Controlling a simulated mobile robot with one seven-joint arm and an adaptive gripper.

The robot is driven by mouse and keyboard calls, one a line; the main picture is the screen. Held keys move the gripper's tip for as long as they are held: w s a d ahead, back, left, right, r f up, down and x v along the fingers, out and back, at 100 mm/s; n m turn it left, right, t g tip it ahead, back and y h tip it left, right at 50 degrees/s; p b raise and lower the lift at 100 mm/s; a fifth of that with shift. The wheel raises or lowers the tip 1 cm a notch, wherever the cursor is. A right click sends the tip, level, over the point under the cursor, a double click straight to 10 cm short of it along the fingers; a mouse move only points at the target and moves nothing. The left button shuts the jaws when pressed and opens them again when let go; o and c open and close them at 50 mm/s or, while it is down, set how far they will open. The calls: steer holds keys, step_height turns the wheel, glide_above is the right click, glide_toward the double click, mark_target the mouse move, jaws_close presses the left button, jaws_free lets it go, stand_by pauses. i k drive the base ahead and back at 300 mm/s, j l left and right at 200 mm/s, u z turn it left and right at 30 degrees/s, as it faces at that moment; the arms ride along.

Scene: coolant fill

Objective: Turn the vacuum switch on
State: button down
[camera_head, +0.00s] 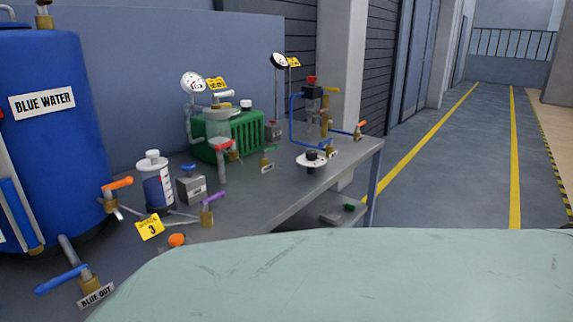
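No switch carries a readable vacuum label. On the grey bench (285,196), a green ribbed machine (235,135) stands towards the back. A white round dial with a black knob (312,160) is at the bench's front right. A grey box with a blue top (191,186) stands nearer, on the left. I cannot tell which of these is the vacuum switch or its setting. My gripper is not in view.
A blue tank labelled BLUE WATER (45,120) stands at left. A blue-handled valve (80,279), an orange-handled valve (113,190) and a purple-handled valve (208,210) stick out near the bench front. Two gauges rise behind. Open floor (450,165) with yellow lines lies right.

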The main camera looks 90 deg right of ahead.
mark_target(310, 155)
steer(key=z, duration=2.75)
